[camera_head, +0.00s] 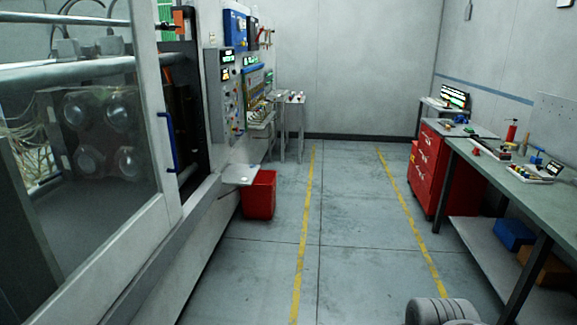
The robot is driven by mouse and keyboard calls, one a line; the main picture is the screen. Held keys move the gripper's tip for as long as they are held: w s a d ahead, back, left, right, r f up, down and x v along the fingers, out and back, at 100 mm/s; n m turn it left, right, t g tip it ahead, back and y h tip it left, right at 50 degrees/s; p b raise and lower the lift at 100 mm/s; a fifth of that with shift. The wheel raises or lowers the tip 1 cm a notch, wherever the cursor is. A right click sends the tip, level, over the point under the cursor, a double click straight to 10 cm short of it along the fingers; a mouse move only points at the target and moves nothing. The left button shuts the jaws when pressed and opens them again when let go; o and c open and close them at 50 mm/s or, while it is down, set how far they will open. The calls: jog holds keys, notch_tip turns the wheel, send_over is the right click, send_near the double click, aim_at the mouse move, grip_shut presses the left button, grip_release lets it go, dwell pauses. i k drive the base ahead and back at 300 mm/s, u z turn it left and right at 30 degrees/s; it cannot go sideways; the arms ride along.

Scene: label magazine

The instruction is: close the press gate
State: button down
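The press gate (150,90) is a pale framed door with a clear window on the left of the head view. A blue upright handle (169,143) sits on its right edge stile. A dark gap (190,110) shows between that edge and the control panel side of the press, so the gate stands partly open. Round, shiny mould parts show through the window. The gate's left end is outside the picture. A grey ribbed part of my arm shows at the bottom right, far from the handle. My gripper's fingers are not in view.
A control panel (223,95) is right of the gap. A small grey shelf (240,174) juts out above a red bin (259,197). A workbench (510,185) and red drawer cabinet (430,170) line the right. The floor between yellow lines (304,232) is clear.

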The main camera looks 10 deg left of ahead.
aim_at(84, 298)
jog(key=i, duration=2.1)
jog(key=u, duration=2.95)
jog(key=i, duration=1.65)
jog(key=u, duration=0.05)
